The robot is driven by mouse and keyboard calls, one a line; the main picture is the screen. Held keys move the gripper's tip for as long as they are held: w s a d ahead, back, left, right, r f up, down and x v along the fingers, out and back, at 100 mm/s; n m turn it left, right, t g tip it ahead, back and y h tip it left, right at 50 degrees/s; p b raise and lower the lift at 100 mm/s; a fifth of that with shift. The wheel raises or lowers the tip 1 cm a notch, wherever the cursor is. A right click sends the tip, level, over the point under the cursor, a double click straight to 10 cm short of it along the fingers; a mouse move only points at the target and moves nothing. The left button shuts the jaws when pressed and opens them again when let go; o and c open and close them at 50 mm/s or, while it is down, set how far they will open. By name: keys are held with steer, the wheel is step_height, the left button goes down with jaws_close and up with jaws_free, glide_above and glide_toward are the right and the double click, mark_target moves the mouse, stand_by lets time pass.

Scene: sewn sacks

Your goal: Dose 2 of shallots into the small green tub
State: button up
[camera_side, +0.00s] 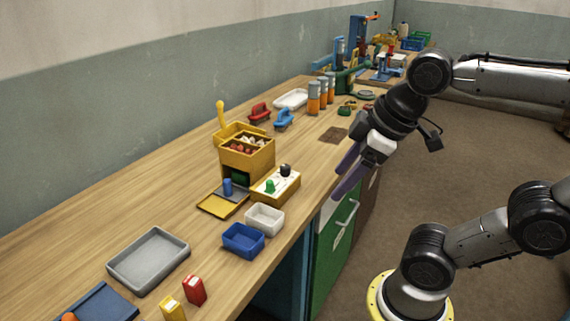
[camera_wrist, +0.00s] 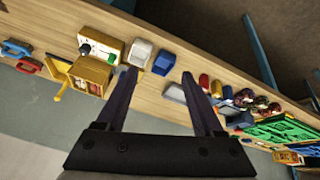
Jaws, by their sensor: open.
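A yellow dispenser box (camera_side: 246,160) stands on the bench, with reddish and whitish lumps (camera_side: 243,145) in its open top compartments. I cannot tell which are shallots. A dark green shape (camera_side: 238,178) shows in its lower opening; whether it is the small green tub is unclear. A yellow panel box (camera_side: 275,186) beside it carries a green knob (camera_side: 270,186) and a black knob (camera_side: 285,170). My gripper (camera_side: 341,181) is open and empty, to the right of the dispenser, over the bench's front edge. In the wrist view the dispenser (camera_wrist: 91,75) lies left of my open fingers (camera_wrist: 160,73).
A white tub (camera_side: 264,218) and a blue tub (camera_side: 243,240) stand in front of the panel box. A grey tray (camera_side: 149,260), a red packet (camera_side: 195,290) and a yellow packet (camera_side: 172,309) lie nearer. The bench left of the dispenser is clear.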

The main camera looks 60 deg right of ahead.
steer(key=w+d+r+n+g, duration=0.1)
steer(key=w+d+r+n, duration=0.2)
steer(key=w+r, duration=0.45)
steer(key=g, duration=0.4)
glide_above(285, 166)
step_height(285, 166, down, 11)
step_height(285, 166, down, 13)
jaws_close()
